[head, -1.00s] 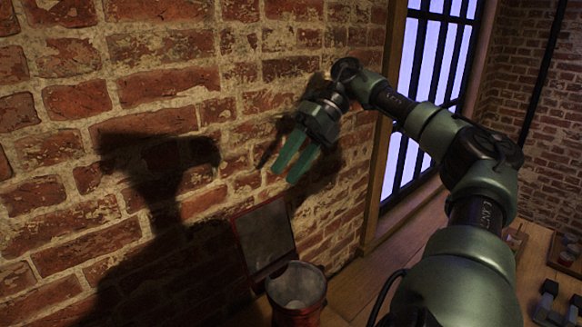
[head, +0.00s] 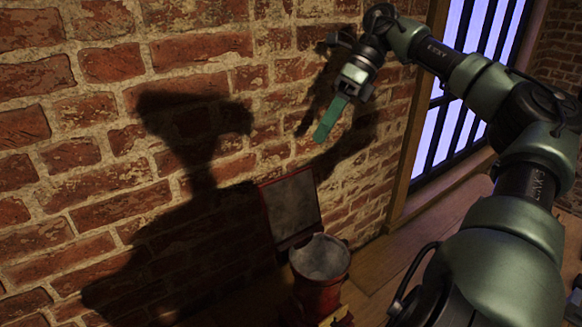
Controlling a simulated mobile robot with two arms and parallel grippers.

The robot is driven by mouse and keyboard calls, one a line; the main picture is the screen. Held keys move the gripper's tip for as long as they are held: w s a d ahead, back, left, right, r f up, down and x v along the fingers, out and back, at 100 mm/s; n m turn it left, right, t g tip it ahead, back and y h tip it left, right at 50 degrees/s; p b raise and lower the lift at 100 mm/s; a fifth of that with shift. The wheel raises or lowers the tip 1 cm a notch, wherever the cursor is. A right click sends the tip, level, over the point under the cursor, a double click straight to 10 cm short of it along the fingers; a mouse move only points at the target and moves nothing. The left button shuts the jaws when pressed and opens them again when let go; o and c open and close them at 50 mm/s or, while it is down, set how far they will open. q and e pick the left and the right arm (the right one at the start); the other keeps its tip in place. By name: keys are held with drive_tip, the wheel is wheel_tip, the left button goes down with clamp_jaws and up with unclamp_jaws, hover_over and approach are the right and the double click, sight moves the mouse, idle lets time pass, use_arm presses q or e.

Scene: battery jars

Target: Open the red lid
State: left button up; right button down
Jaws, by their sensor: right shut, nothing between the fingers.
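The red lid (head: 290,207) stands raised, hinged at the back of a red jar (head: 317,283) near the brick wall. Its grey inner face is toward me. The jar's mouth is uncovered and shows a grey inside. My right gripper (head: 323,134), with green fingers, is in the air above the lid and a little to its right, apart from it. Its fingers are together with nothing between them. My left gripper is not in view.
The brick wall (head: 110,130) fills the left and back, close behind the jar. A barred window (head: 465,90) is at the upper right. The wooden surface (head: 375,265) right of the jar is clear. A small yellowish part (head: 338,317) shows at the jar's front, cut off below.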

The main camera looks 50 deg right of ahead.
drive_tip(key=n+h, duration=0.1)
drive_tip(key=n, duration=0.3)
drive_tip(key=n+g+h+b, duration=0.15)
drive_tip(key=n+h, duration=0.45)
drive_tip(key=n, duration=1.9)
hover_over(285, 202)
drive_tip(key=w+d, duration=0.3)
drive_tip(key=w, duration=0.1)
drive_tip(key=shift+g, duration=0.35)
drive_tip(key=f+p, duration=0.1)
drive_tip(key=f, duration=0.3)
drive_tip(key=f+p, duration=0.2)
drive_tip(key=f, duration=0.2)
drive_tip(key=shift+s+d+f, duration=0.1)
drive_tip(key=shift+d+f, duration=0.1)
drive_tip(key=shift+f, duration=0.1)
